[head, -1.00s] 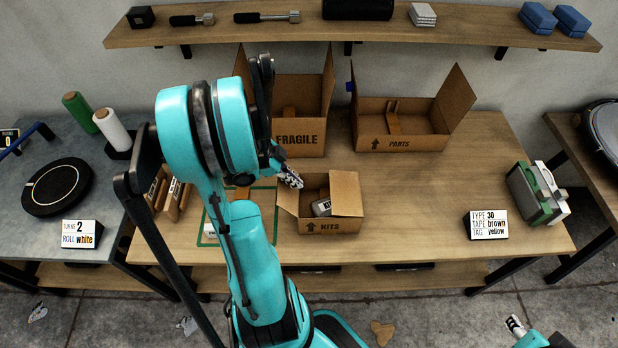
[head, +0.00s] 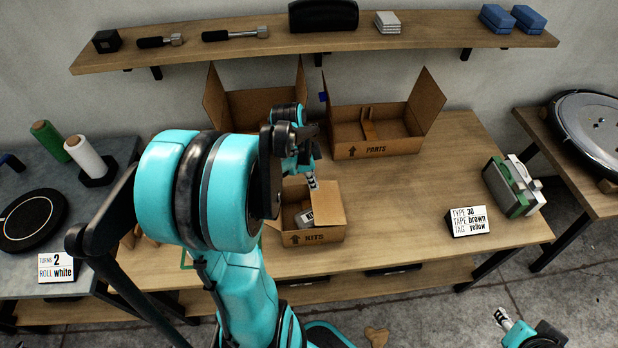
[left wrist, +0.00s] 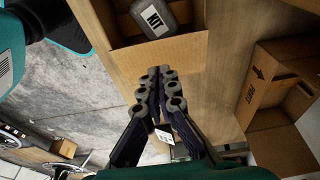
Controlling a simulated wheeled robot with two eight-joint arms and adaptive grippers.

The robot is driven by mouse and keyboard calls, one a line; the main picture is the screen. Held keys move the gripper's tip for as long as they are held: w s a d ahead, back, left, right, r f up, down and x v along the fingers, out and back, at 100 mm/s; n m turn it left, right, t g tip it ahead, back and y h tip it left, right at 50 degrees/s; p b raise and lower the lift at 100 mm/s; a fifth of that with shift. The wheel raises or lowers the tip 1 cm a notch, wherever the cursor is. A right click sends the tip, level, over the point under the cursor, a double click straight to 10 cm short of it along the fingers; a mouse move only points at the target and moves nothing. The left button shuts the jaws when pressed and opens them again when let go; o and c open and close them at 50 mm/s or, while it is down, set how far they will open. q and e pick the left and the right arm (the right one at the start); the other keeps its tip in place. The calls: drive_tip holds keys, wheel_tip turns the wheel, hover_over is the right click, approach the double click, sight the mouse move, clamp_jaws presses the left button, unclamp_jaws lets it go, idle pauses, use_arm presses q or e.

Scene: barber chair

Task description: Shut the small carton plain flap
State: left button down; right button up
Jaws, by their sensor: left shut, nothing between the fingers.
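The small carton marked KITS (head: 312,237) stands open on the wooden table. A cardboard flap (head: 329,203) spreads at its right side; its left side is partly hidden by my arm. A grey piece with a white label lies inside and reads KIT (left wrist: 165,15) in the left wrist view. My left gripper (head: 312,184) is shut and empty, above the back edge of the carton. In the left wrist view its fingertips (left wrist: 158,74) are near a cardboard edge (left wrist: 165,56); contact cannot be told. My right gripper (head: 503,318) is low at the bottom right, away from the table.
The PARTS carton (head: 376,151) stands open behind and to the right. Another open carton (head: 262,108) is behind my left arm. A sign (head: 469,221) and a green and white device (head: 513,187) stand at the right. The table between carton and sign is clear.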

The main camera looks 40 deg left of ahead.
sight(315, 202)
use_arm(q)
drive_tip(key=x, duration=0.2)
drive_tip(key=b+x, duration=0.1)
drive_tip(key=x, duration=0.1)
drive_tip(key=b+x, duration=0.1)
drive_tip(key=x, duration=0.1)
drive_tip(key=shift+s+a+f, duration=0.15)
drive_tip(key=shift+s+a, duration=0.15)
drive_tip(key=shift+s, duration=0.05)
drive_tip(key=shift+s+f+b, duration=0.1)
drive_tip(key=shift+f+b, duration=0.25)
drive_tip(key=shift+f, duration=0.1)
drive_tip(key=shift+s+a+f+b, duration=0.15)
drive_tip(key=shift+f+b, duration=0.2)
drive_tip(key=shift+f, duration=0.15)
drive_tip(key=shift+s+a+f+b, duration=0.1)
drive_tip(key=shift+a+f+b, duration=0.05)
drive_tip(key=shift+f+b, duration=0.25)
drive_tip(key=shift+r, duration=0.1)
drive_tip(key=shift+r+p, duration=0.15)
drive_tip(key=shift+p, duration=0.15)
